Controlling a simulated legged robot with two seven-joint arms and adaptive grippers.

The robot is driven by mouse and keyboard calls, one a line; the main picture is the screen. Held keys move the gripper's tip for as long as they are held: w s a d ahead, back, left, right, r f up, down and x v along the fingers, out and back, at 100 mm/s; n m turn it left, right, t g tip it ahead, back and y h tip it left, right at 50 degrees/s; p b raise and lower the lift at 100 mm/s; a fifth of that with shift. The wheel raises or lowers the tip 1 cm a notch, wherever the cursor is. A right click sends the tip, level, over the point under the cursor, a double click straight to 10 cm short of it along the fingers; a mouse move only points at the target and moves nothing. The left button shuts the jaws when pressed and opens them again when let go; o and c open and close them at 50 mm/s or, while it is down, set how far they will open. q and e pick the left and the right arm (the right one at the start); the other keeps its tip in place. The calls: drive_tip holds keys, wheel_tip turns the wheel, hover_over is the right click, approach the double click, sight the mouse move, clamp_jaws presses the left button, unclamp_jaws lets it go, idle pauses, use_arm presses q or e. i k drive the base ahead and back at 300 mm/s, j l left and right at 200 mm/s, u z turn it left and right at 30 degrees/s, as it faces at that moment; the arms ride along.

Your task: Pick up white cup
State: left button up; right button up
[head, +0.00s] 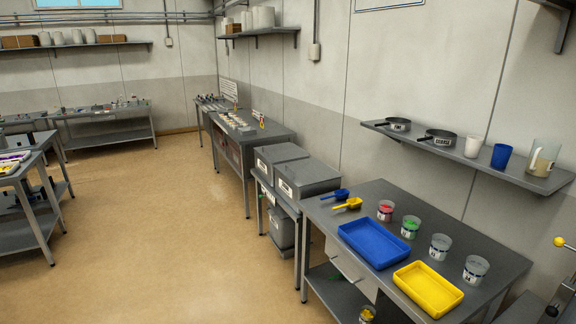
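A white cup (473,146) stands upright on the grey wall shelf (508,174) at the right. It is between a dark pan on its left and a blue cup (501,156) on its right, apart from the blue cup. Neither of my grippers shows in the head view.
Below the shelf, a grey table (376,193) holds a blue tray (373,244), a yellow tray (428,289), two scoops and several clear beakers. A pitcher (541,157) and two dark pans (437,138) share the shelf. Open floor (172,230) lies to the left.

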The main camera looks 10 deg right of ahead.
sight(473, 143)
drive_tip(key=i+z, duration=0.25)
drive_tip(key=z, duration=0.15)
drive_tip(key=i+z, duration=0.2)
drive_tip(key=z, duration=0.25)
drive_tip(key=i+j+z, duration=0.2)
drive_tip(key=z, duration=0.2)
drive_tip(key=i+j+z, duration=0.2)
drive_tip(key=z, duration=0.25)
drive_tip(key=i+j+z, duration=0.15)
drive_tip(key=z, duration=0.25)
drive_tip(key=j, duration=0.1)
